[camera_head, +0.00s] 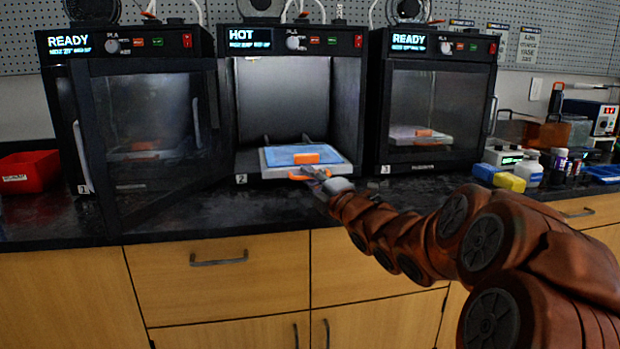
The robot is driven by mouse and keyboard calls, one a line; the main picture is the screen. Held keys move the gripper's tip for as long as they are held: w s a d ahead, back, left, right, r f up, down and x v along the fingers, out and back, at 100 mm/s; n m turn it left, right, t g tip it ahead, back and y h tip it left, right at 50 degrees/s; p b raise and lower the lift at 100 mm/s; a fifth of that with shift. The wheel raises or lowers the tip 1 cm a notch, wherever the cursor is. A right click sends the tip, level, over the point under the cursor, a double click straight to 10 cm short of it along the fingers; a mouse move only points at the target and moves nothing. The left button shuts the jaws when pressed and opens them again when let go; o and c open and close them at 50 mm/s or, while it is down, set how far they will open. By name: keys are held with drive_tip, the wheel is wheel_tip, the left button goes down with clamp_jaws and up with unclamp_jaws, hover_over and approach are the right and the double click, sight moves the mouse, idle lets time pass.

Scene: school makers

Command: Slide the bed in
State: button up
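The print bed (334,163) is a light plate with a blue top, sticking partly out of the front of the middle printer (290,95). An orange block (306,158) lies on the bed. The middle printer is marked 2, reads HOT, and its front is open with the door swung left. My gripper (313,173) is at the bed's front edge, by an orange tab there. Its fingers are small and partly merge with the tab, so I cannot tell whether they grip it.
Printers marked 1 (75,120) and 3 (440,100) read READY and stand on either side. The open door (155,140) stands in front of printer 1. A red bin (30,171) is at the far left. Bottles (529,172) and yellow blocks (509,181) crowd the right counter.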

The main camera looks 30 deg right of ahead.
clamp_jaws()
idle(0.3)
drive_tip(key=w+d+p, duration=0.1)
drive_tip(key=w+d, duration=0.2)
drive_tip(key=w, duration=0.4)
drive_tip(key=w+d+p, duration=0.1)
drive_tip(key=w+d, duration=0.2)
drive_tip(key=w, duration=0.4)
drive_tip(key=w+d+p, duration=0.1)
drive_tip(key=w+d, duration=0.2)
drive_tip(key=w, duration=0.4)
drive_tip(key=shift+p, duration=0.35)
drive_tip(key=shift+w, duration=0.15)
drive_tip(key=shift+d+r, duration=0.1)
drive_tip(key=shift+r, duration=0.1)
drive_tip(key=shift+o, duration=2.4)
unclamp_jaws()
drive_tip(key=shift+w+f, duration=0.2)
drive_tip(key=shift+s, duration=0.15)
drive_tip(key=shift+s+f, duration=0.3)
drive_tip(key=shift+s, duration=1.65)
drive_tip(key=shift+s+f, duration=0.35)
drive_tip(key=shift+s, duration=1.55)
drive_tip(key=shift+s+f, duration=0.3)
drive_tip(key=shift+s, duration=1.65)
